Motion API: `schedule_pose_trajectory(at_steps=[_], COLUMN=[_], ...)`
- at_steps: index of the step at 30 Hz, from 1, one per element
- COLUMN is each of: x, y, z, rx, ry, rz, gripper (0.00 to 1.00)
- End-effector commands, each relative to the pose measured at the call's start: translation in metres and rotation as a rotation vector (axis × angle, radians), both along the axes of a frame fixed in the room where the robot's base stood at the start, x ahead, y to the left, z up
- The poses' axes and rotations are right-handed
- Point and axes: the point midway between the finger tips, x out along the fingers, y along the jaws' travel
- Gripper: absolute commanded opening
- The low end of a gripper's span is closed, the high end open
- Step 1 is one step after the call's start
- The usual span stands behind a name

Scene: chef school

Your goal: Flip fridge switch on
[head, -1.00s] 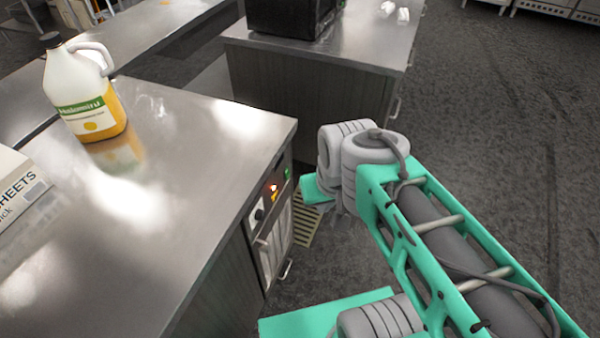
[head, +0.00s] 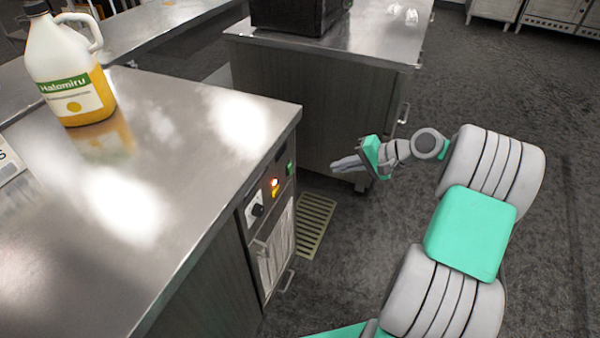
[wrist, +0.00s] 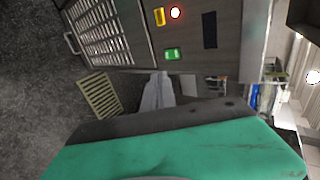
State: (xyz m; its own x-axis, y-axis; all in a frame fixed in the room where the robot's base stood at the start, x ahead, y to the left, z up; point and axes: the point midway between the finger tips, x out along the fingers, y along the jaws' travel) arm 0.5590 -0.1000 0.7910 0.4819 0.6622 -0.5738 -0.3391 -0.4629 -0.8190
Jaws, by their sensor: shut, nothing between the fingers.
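The fridge panel (head: 265,197) is on the end face of the steel counter at left. It carries a dark knob (head: 257,210), a glowing orange-red light (head: 274,182), a small yellow switch (head: 275,192) and a green switch (head: 290,168). The wrist view shows the light (wrist: 176,12), the yellow switch (wrist: 159,17) and the lit green switch (wrist: 173,54) sideways. My gripper (head: 334,165) is shut and empty, to the right of the panel and apart from it, with its fingers pointing left. In the wrist view the fingertips (wrist: 158,76) show below the green switch.
A handled vent door (head: 275,250) is below the panel. A floor grate (head: 315,225) lies beside it. A jug (head: 70,70) stands on the countertop (head: 190,150). A second counter (head: 310,110) stands behind my gripper. The floor at right is open.

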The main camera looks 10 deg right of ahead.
Motion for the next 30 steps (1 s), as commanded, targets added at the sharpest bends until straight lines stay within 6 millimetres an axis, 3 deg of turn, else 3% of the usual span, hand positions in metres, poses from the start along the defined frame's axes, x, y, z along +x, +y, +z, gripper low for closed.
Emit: schedule_pose_trajectory(at_steps=[7,18,24,30], x=[0.009,0.047,0.066,0.072], y=[0.014,0.068,0.092,0.099], z=[-0.013,-0.059,-0.062,-0.063], rx=[0.0,-0.002,-0.003,-0.003], ry=[0.001,0.002,-0.001,0.0], rz=[0.004,0.006,0.004,0.001], gripper=[0.0,0.0,0.0,0.0])
